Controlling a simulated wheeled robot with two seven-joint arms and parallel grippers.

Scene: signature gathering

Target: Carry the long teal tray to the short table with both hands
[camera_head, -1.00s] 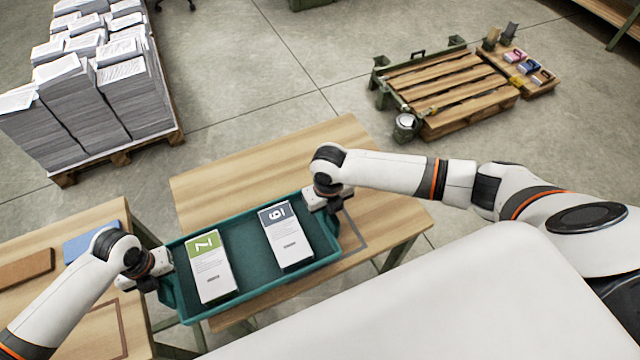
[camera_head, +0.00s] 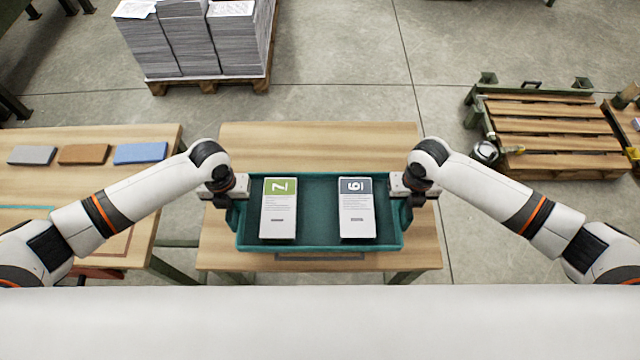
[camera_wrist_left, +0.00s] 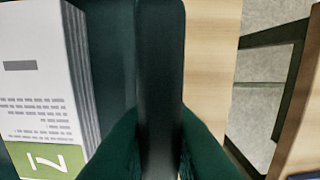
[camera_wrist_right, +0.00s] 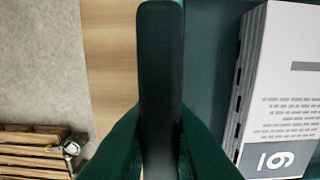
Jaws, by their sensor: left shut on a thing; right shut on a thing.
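The long teal tray (camera_head: 320,243) is level in the head view, over the short wooden table (camera_head: 320,136); I cannot tell if it touches the top. In it stand a green-topped stack of sheets (camera_head: 278,212) on the left and a grey-topped stack (camera_head: 356,212) on the right. My left gripper (camera_head: 232,196) is shut on the tray's left end wall, which fills the middle of the left wrist view (camera_wrist_left: 160,80). My right gripper (camera_head: 407,194) is shut on its right end wall, seen in the right wrist view (camera_wrist_right: 160,80).
A longer wooden table (camera_head: 130,200) stands to the left with a grey block (camera_head: 32,155), a brown block (camera_head: 84,154) and a blue block (camera_head: 140,152). Paper piles on a pallet (camera_head: 215,85) stand behind. A slatted platform (camera_head: 550,130) is at right, with clear floor between.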

